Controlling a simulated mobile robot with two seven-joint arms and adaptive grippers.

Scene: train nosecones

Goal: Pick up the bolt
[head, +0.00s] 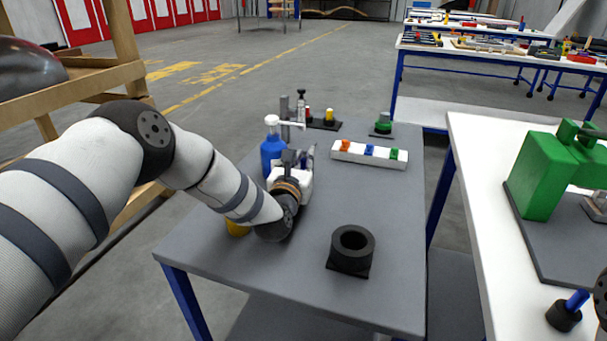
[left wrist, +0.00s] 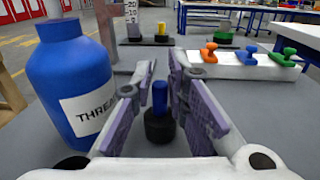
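A small upright blue bolt (left wrist: 160,98) with a black round base (left wrist: 160,127) shows in the left wrist view, standing on the grey table. My left gripper (left wrist: 161,72) is open, with one purple-padded finger on each side of the bolt in that view. Gaps show between the bolt and both fingers. In the head view my left gripper (head: 303,160) is low over the grey table (head: 240,250), and it hides most of the bolt there. A similar blue piece in a black base (head: 565,316) stands on the white table at the right. My right gripper's fingers are not visible.
A blue threadlocker bottle (left wrist: 75,85) stands close left of the gripper; it also shows in the head view (head: 271,150). A white rack (head: 368,155) with coloured pieces is behind right. A black ring (head: 352,248) sits at the front. A green press (head: 550,175) is on the white table.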

